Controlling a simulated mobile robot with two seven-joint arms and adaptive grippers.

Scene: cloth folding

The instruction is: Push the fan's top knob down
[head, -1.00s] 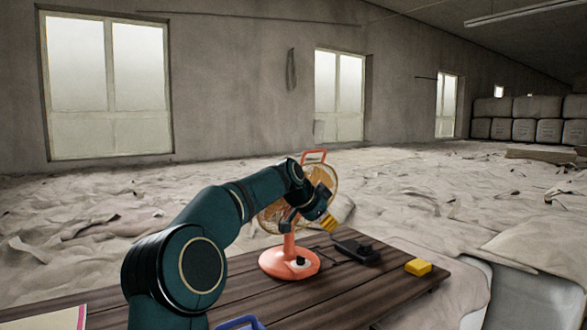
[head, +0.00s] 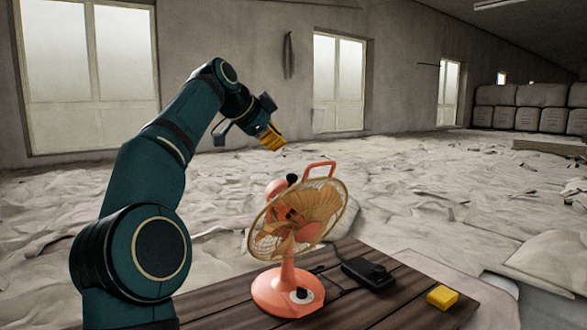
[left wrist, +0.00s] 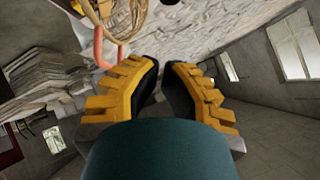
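The orange table fan (head: 285,235) stands upright on the wooden table in the head view. A black knob (head: 292,179) sticks up on top of its motor housing, behind the wire cage. My left gripper (head: 275,141) is in the air above the fan, apart from the knob. In the left wrist view its yellow fingers (left wrist: 160,66) nearly meet at the tips, with nothing seen between them. That view also shows part of the fan cage (left wrist: 115,15) and its handle (left wrist: 98,45) at the top left. My right gripper is not in view.
The wooden table (head: 395,305) also holds a black power adapter (head: 367,273) and a yellow block (head: 441,297) to the right of the fan. The orange carrying handle (head: 319,171) rises beside the knob. The air around the left gripper is clear.

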